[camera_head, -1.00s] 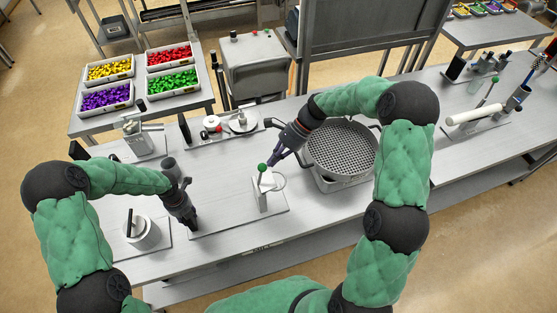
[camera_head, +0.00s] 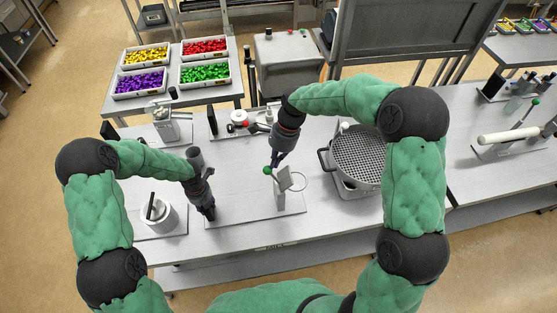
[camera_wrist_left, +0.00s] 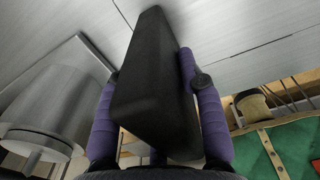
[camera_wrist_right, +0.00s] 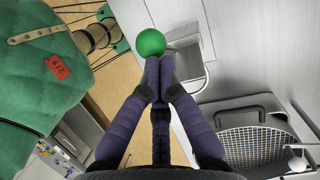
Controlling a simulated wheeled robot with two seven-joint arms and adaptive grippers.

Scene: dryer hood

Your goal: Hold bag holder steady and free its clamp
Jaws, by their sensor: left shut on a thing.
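The bag holder (camera_head: 279,200) is a grey post on a flat base plate (camera_head: 252,220), with a ring (camera_head: 298,181), a tilted pale flap (camera_head: 285,177) and a green ball knob (camera_head: 267,170) at its top. My left gripper (camera_head: 208,213) is at the base plate's left end. In the left wrist view, its purple fingers (camera_wrist_left: 155,85) are shut on a black block (camera_wrist_left: 155,75). My right gripper (camera_head: 275,163) is at the knob. In the right wrist view, its fingertips (camera_wrist_right: 160,75) are together, directly against or just short of the green ball (camera_wrist_right: 151,42); contact is unclear.
A pot with a black handle (camera_head: 158,212) stands left of my left gripper. A perforated round pan (camera_head: 362,155) stands right of the holder. A device with round discs (camera_head: 240,122) is behind. Trays of coloured pieces (camera_head: 205,73) sit on the back table. The bench front is clear.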

